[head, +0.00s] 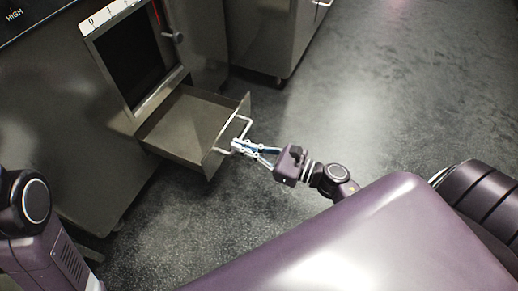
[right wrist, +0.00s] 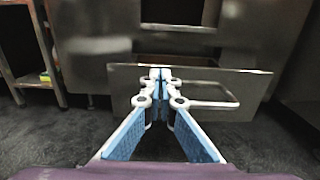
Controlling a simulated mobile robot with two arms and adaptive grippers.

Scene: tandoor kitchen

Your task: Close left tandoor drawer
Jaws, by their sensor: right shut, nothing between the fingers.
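The left tandoor drawer (head: 188,124) is pulled out from the front of the steel tandoor (head: 60,125). It looks empty in the head view. Its front panel (right wrist: 232,85) fills the middle of the right wrist view. A bar handle (head: 246,122) is fixed on that front. My right gripper (head: 236,145) is shut and empty at the drawer's front, by the handle; it also shows in the right wrist view (right wrist: 160,75), where its tips overlap the front panel. I cannot tell whether the tips touch it. My left gripper is not in view; only part of my left arm shows at lower left.
Above the drawer is a dark framed opening (head: 138,55) with a small knob at its right. Another steel cabinet (head: 268,35) stands at the top. The dark floor (head: 400,95) to the right is clear. A shelf rack (right wrist: 38,62) stands at left in the right wrist view.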

